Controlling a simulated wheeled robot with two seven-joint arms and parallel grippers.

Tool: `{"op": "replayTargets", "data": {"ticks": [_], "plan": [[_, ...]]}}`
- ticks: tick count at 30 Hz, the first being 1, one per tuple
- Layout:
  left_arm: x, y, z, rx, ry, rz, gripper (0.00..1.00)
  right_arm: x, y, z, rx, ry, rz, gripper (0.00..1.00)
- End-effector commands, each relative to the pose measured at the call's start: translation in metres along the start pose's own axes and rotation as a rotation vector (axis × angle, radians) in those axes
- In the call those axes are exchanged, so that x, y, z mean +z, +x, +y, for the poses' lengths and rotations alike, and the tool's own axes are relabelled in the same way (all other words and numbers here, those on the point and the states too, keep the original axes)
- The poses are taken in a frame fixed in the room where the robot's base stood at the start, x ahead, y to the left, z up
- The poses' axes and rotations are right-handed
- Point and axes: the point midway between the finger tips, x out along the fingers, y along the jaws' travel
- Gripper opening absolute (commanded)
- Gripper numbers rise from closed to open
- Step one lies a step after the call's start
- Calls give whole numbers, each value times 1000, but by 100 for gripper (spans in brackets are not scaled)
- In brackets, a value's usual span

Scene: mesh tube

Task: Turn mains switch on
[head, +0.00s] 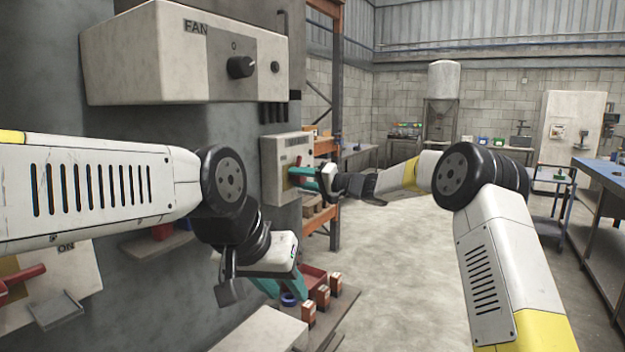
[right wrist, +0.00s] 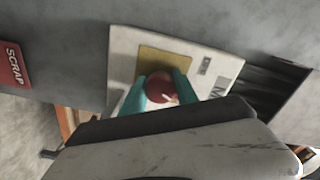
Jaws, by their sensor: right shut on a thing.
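The mains switch box (head: 282,160) is a pale box on the side of the grey cabinet, near the middle of the head view. In the right wrist view the box (right wrist: 125,48) fills the upper middle, turned sideways, with a yellow plate (right wrist: 180,60) and part of its lettering. My right gripper (head: 298,177) is at the box front, its teal fingers shut on the red switch handle (right wrist: 159,87). In the wrist view the handle's rounded red end sits between the fingertips; its shaft is hidden.
A FAN box (head: 140,55) with a black knob is at upper left. Another box (head: 75,290) marked ON, with a red lever (head: 20,283), is at lower left.

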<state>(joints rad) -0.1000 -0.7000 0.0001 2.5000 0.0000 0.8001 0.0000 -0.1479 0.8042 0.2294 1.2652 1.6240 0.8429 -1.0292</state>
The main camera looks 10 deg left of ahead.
Motion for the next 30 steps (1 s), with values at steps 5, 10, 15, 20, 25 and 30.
{"op": "replayTargets", "data": {"ticks": [5,10,15,20,25,30], "plan": [[0,0,0,0,0,0,36,0,-1,1,1,170,1,0],[0,0,0,0,0,0,36,0,-1,1,1,332,1,0],[0,0,0,0,0,0,36,0,-1,1,1,492,1,0],[0,0,0,0,0,0,36,0,-1,0,1,644,1,0],[0,0,0,0,0,0,36,-1,-1,0,1,799,1,0],[0,0,0,0,0,0,36,-1,0,0,1,932,0,0]]}}
